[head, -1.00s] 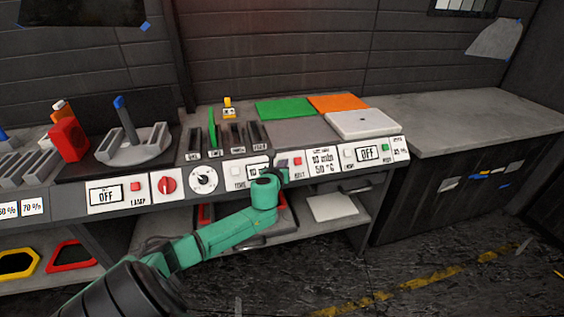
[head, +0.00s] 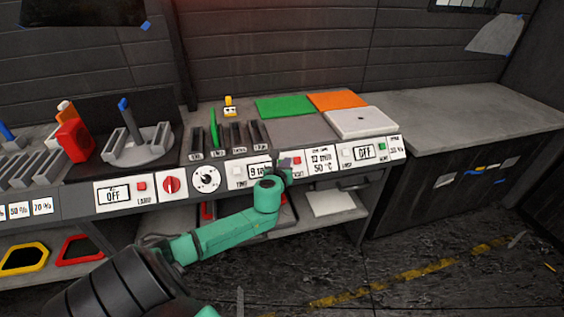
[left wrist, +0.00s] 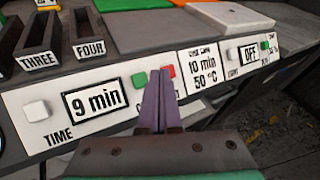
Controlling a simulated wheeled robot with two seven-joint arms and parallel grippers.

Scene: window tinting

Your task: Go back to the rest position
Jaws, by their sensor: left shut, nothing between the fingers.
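My left gripper (head: 286,162) is at the front panel of the workbench (head: 225,178); its green arm comes in from the lower left. In the left wrist view its purple fingers (left wrist: 159,78) are shut together with nothing between them. They are in front of the panel by a red button (left wrist: 168,71) and a green button (left wrist: 140,81); I cannot tell if they touch it. A display (left wrist: 97,102) to their left reads 9 min. My right gripper is not in view.
Slots, a green sheet (head: 284,106), an orange sheet (head: 336,101) and a white slab (head: 361,122) are on the bench top. A lower shelf holds a pale flat piece (head: 332,202) under the panel.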

